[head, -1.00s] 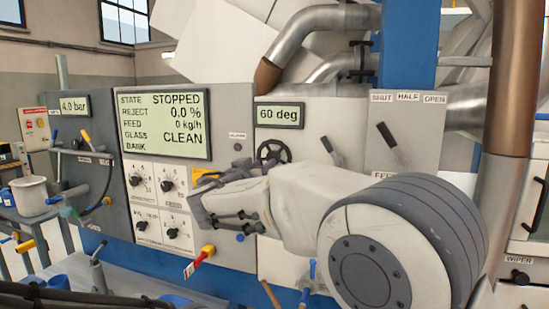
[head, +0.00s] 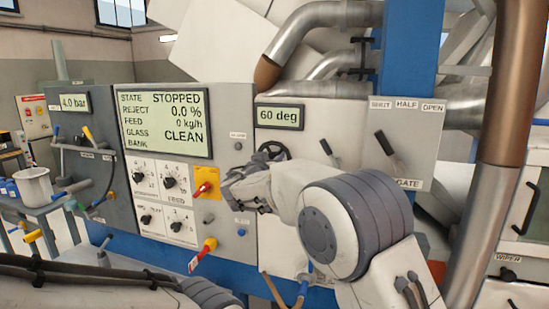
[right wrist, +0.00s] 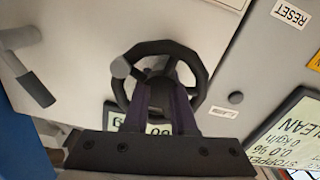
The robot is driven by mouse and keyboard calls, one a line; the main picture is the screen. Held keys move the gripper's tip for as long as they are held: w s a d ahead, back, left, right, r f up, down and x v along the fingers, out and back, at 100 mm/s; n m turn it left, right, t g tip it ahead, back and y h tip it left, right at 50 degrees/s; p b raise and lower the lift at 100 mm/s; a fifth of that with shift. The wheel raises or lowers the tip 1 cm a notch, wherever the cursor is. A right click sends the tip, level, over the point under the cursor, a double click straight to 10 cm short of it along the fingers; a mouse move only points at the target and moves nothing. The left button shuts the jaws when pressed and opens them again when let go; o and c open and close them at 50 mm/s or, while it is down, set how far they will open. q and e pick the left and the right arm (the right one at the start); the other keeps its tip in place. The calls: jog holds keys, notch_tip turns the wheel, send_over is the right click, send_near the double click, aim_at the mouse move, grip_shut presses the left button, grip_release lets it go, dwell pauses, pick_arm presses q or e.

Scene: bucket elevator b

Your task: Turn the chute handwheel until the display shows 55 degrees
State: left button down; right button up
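The chute handwheel (head: 272,151) is a small dark wheel on the pale panel below the angle display (head: 279,116), which reads 60 deg. My right gripper (head: 245,190) is in front of the panel, and its wrist hides the wheel's lower part. In the right wrist view the handwheel (right wrist: 190,52) is a black ring with a grey knob (right wrist: 121,67) on its rim. There my right gripper (right wrist: 161,78) points at the wheel's middle, its fingers a little apart with a gap between them. Whether they touch the wheel cannot be told.
A large status screen (head: 164,123) reads STOPPED, with knobs below it. A red switch on a yellow plate (head: 206,183) and a red-yellow handle (head: 204,252) stick out left of my right gripper. A gate lever (head: 388,146) and steel pipes are at the right.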

grip_shut()
jog(key=shift+f+b, duration=0.2)
jog(key=shift+b, duration=0.55)
jog(key=n+b, duration=0.3)
jog(key=b, duration=0.3)
jog(key=shift+f+n, duration=0.15)
jog(key=shift+n, duration=0.25)
jog(key=n+b, duration=0.3)
jog(key=shift+r+n, duration=0.2)
jog(key=shift+n, duration=0.1)
jog(key=n+b, duration=0.1)
jog(key=n, duration=0.1)
jog(key=shift+n, duration=0.4)
jog(key=n, duration=0.3)
jog(key=shift+r+n, duration=0.1)
jog(key=shift+n, duration=0.2)
jog(key=n, duration=0.4)
jog(key=shift+n+p, duration=0.35)
jog(key=shift+n, duration=1.75)
